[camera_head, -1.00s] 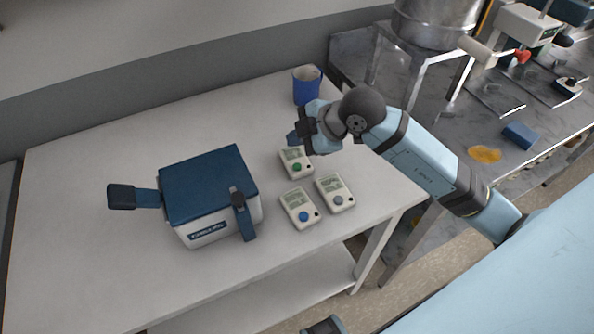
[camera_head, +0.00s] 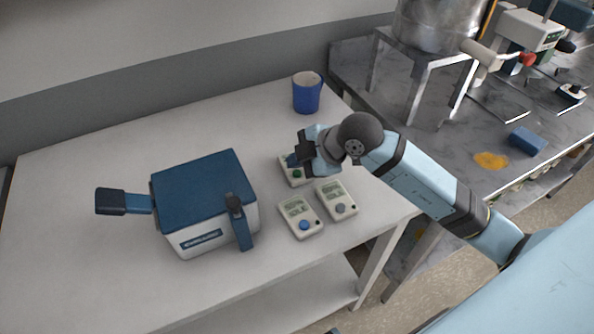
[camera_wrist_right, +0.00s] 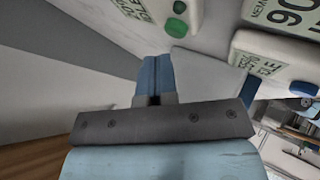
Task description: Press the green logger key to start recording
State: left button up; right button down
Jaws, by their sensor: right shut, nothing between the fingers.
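The logger with the green key (camera_head: 297,174) is a small pale box (camera_head: 301,183) on the white table, the farthest of three similar loggers. My right gripper (camera_head: 291,160) is shut and empty, over this logger and hiding part of it, including some of its display. In the right wrist view, the shut blue fingers (camera_wrist_right: 155,75) point towards the logger, and the green key (camera_wrist_right: 176,27) shows above and to the right of them. The fingertips look apart from the key; the exact gap cannot be told. My left gripper is not in view.
A blue cup (camera_head: 307,94) stands behind. The table's far left is clear.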

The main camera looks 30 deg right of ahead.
dwell(0.8)
dwell(0.7)
jog(key=shift+f, duration=0.1)
jog(key=shift+f, duration=0.3)
